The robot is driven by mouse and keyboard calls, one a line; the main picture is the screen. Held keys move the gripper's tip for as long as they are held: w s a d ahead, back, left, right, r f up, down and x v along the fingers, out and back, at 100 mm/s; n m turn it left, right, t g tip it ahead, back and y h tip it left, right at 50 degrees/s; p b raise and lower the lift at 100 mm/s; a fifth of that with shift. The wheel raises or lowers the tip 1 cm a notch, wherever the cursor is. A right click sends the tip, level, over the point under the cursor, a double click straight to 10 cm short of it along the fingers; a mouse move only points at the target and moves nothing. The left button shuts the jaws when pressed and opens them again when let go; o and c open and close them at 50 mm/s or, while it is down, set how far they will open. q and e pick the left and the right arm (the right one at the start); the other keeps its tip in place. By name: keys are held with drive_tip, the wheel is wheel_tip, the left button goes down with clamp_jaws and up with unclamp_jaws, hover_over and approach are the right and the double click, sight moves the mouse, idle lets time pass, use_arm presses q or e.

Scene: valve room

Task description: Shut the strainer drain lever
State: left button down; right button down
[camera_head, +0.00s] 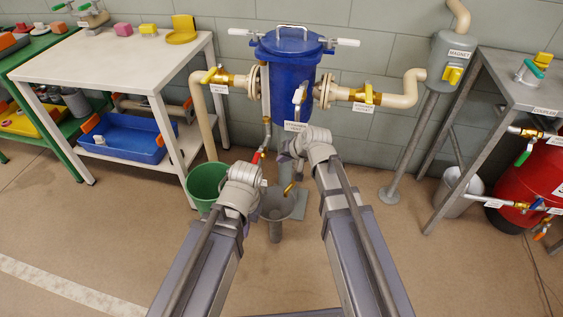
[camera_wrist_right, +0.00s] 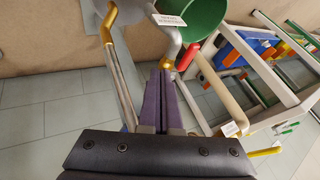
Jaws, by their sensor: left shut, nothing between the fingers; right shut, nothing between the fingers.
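The strainer is a blue lidded vessel (camera_head: 287,65) at the top middle of the head view. A grey drain pipe (camera_head: 267,130) runs down beside it. A red drain lever (camera_head: 256,158) slants down to the left near the pipe's lower end. The lever also shows in the right wrist view (camera_wrist_right: 188,56), just beyond and to the right of my right fingertips. My right gripper (camera_wrist_right: 165,68) is shut and empty, close to the lever; I cannot tell if they touch. My left gripper (camera_head: 263,183) is shut and empty, lower, near the green bucket; its fingers are partly hidden.
A green bucket (camera_head: 206,182) and a grey funnel (camera_head: 277,205) stand below the drain. Brass valves with yellow handles (camera_head: 211,75) sit on pipes at both sides. A white bench (camera_head: 120,60) is at left, a grey table (camera_head: 515,90) at right. The floor at left front is clear.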

sight(258, 155)
drive_tip(key=w+a+f+b, duration=0.4)
drive_tip(key=a+f, duration=0.1)
drive_tip(key=a, duration=0.1)
drive_tip(key=shift+w+f, duration=0.2)
drive_tip(key=shift+w, duration=0.15)
drive_tip(key=shift+a, duration=0.15)
